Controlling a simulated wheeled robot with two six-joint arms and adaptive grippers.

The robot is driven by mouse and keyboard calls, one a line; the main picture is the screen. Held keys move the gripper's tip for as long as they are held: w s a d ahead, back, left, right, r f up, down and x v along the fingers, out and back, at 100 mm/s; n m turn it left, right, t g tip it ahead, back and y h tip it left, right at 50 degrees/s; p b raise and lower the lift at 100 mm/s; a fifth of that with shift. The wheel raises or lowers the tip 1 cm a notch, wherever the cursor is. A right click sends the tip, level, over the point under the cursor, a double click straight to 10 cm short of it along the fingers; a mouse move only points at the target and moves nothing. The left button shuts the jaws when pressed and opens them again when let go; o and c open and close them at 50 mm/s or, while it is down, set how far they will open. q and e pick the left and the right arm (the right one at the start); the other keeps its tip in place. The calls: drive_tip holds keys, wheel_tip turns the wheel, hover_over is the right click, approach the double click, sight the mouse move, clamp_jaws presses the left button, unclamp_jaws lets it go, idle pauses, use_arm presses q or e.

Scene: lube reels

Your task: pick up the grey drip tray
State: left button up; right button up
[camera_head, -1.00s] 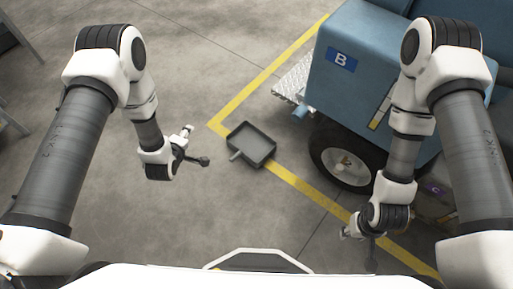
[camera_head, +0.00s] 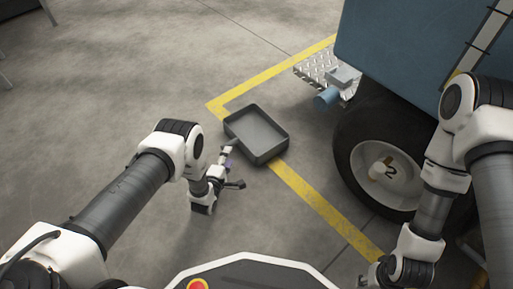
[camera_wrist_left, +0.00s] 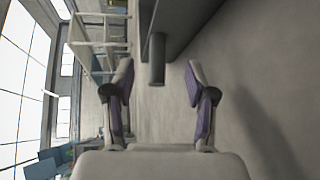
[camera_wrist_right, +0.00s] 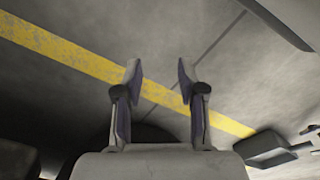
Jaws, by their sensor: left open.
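The grey drip tray (camera_head: 269,150), a shallow rectangular pan, lies on the floor over the yellow line in the head view. Its short handle points toward my left gripper (camera_head: 235,168). In the left wrist view the round handle (camera_wrist_left: 157,60) shows ahead, between the lines of the open fingers (camera_wrist_left: 158,95), with the dark tray side (camera_wrist_left: 190,22) beyond. The fingers look apart from the handle. My right gripper (camera_head: 368,279) is near the bottom right of the head view, away from the tray; its fingers (camera_wrist_right: 160,85) are open and empty. The tray (camera_wrist_right: 262,147) also appears at lower right in the right wrist view.
A blue vehicle (camera_head: 400,50) with a large wheel (camera_head: 375,170) stands right of the tray. Its metal step (camera_head: 318,66) and a blue cylinder (camera_head: 327,97) jut out behind the tray. The floor left of the tray is clear.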

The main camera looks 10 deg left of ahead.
sight(234, 144)
use_arm(q)
drive_tip(key=shift+b+x, duration=0.55)
drive_tip(key=shift+x, duration=0.55)
drive_tip(key=shift+w, duration=0.1)
drive_tip(key=b+x, duration=0.4)
drive_tip(key=x, duration=0.1)
drive_tip(key=shift+a+f+b, duration=0.15)
drive_tip(key=shift+b, duration=0.2)
use_arm(e)
drive_tip(key=shift+t, duration=0.3)
drive_tip(key=f, duration=0.2)
drive_tip(key=w+f, duration=0.1)
drive_tip(key=f, duration=0.1)
drive_tip(key=w+f, duration=0.1)
drive_tip(key=f, duration=0.1)
drive_tip(key=shift+f, duration=0.35)
use_arm(q)
drive_tip(key=shift+w+r, duration=0.1)
drive_tip(key=shift+r, duration=0.1)
use_arm(e)
drive_tip(key=shift+w+r, duration=0.1)
drive_tip(key=shift+r, duration=0.05)
use_arm(q)
clamp_jaws()
